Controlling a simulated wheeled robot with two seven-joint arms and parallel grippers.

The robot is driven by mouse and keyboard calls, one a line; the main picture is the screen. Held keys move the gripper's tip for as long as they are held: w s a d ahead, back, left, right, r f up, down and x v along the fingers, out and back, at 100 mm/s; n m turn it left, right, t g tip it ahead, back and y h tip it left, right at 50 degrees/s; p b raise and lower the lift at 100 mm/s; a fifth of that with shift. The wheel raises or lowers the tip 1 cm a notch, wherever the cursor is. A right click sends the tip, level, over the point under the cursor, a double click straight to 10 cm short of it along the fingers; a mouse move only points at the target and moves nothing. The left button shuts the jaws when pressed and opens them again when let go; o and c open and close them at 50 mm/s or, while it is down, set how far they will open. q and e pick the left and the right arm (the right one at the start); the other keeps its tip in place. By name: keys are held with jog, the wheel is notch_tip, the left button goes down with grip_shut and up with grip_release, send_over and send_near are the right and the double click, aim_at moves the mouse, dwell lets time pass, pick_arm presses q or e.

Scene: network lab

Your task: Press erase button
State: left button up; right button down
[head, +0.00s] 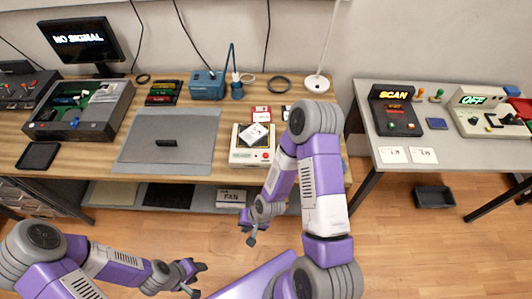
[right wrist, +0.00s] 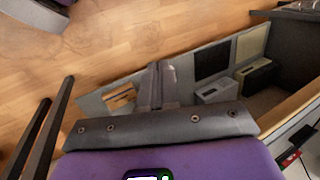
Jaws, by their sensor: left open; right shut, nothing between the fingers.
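No label reading erase is legible in either view. A beige box (head: 240,158) with a white card on top and a small red button (head: 266,156) on its front stands on the wooden bench, right of the grey mat. Whether this is the erase button I cannot tell. My right gripper (head: 251,238) is shut and empty, in front of the bench edge and below the beige box, touching nothing visible. Its closed fingers also show in the right wrist view (right wrist: 157,85). My left gripper (head: 197,277) is open and empty over the floor at the lower left.
The wooden bench (head: 90,165) carries a grey mat (head: 140,135), an open case, a monitor reading NO SIGNAL and a blue tool station. A lower shelf holds a box marked FAN (head: 231,197). The right table (head: 445,155) holds SCAN (head: 396,110) and OFF devices.

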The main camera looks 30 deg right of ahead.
jog(key=w+d+r+m+t+p, duration=0.3)
jog(key=w+d+r+m+t, duration=0.1)
jog(key=w+d+r+m, duration=0.65)
notch_tip(320, 180, up, 12)
jog(key=r+m+t+h+p, duration=0.1)
jog(key=m+t+h+p, duration=0.15)
jog(key=m, duration=0.55)
send_over(267, 157)
jog(key=shift+f+t, duration=0.25)
jog(key=shift+f, duration=0.2)
notch_tip(267, 157, down, 7)
jog(key=b, duration=0.7)
jog(key=shift+f, duration=0.1)
jog(key=shift+f+b, duration=0.4)
jog(key=shift+f, duration=0.25)
jog(key=shift+f, duration=0.1)
jog(key=shift+f, duration=0.35)
